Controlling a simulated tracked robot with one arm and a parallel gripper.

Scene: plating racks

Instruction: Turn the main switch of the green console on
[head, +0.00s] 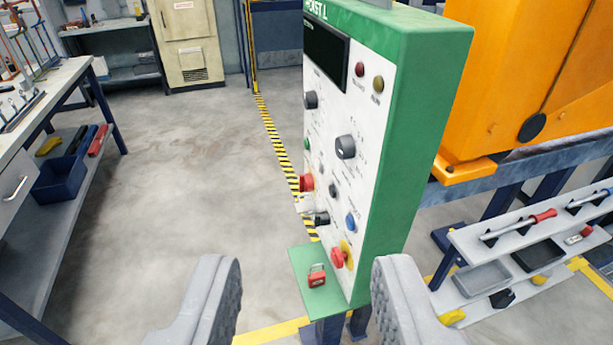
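The green console (426,100) stands upright ahead, its white face turned to the left and toward me. Low on the face is a red handle on a yellow round plate, which looks like the main switch (339,259). Its position markings are too small to read. A red padlock (317,277) sits on the green ledge at the console's foot, apart from the switch. My gripper (307,268) is open and empty. Its two grey fingers show at the bottom, left and right of the console's lower part in the picture, and the switch shows between them.
The face also carries a red button (306,183), black knobs (345,147), a blue button (350,223) and a dark display. An orange machine (525,75) and a tool shelf (480,240) stand right. A workbench (50,85) stands left. Floor between is clear.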

